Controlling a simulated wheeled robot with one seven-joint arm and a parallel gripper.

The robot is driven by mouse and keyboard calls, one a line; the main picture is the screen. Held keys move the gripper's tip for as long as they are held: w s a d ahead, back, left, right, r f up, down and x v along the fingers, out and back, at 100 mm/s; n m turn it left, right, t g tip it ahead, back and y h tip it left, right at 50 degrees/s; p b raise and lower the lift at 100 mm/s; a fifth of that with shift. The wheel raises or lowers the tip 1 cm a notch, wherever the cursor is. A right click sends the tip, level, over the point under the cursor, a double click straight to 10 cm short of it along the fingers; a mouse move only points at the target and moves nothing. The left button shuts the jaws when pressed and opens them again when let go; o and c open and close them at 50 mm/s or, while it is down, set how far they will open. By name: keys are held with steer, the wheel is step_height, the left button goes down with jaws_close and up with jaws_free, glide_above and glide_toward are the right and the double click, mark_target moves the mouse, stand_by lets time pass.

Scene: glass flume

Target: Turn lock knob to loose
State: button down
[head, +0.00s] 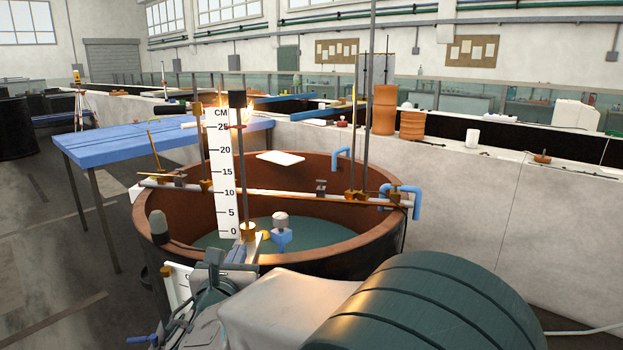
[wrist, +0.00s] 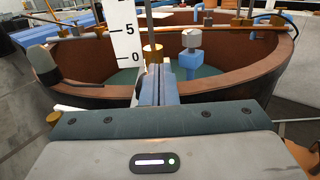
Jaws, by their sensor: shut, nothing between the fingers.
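A brass knob (head: 248,231) sits at the foot of a dark upright rod (head: 240,170), beside a white centimetre scale (head: 222,175). The knob also shows in the wrist view (wrist: 152,52), just beyond my fingertips. My gripper (head: 247,248) is shut and empty, its two fingers pressed together and pointing at the knob. It also shows in the wrist view (wrist: 157,72). The fingers hide the lower part of the knob, and I cannot tell whether they touch it. No loose or tight marking is readable.
A round brown tank (head: 374,243) holds greenish water, with a metal rail (head: 290,194) across it. A blue-and-grey device (head: 281,233) stands right of the knob. A grey rounded part (head: 157,224) is at the left rim. A blue table (head: 120,143) stands behind left.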

steer(key=shift+a+f, duration=0.1)
steer(key=shift+f, duration=0.15)
stand_by(0.5)
steer(key=shift+a, duration=0.25)
steer(key=shift+a+b, duration=0.35)
steer(key=shift+a, duration=0.6)
steer(key=shift+f, duration=0.15)
steer(key=shift+a, duration=0.1)
steer(key=s+r, duration=0.1)
steer(key=s, duration=0.5)
steer(key=shift+a, duration=0.25)
stand_by(0.4)
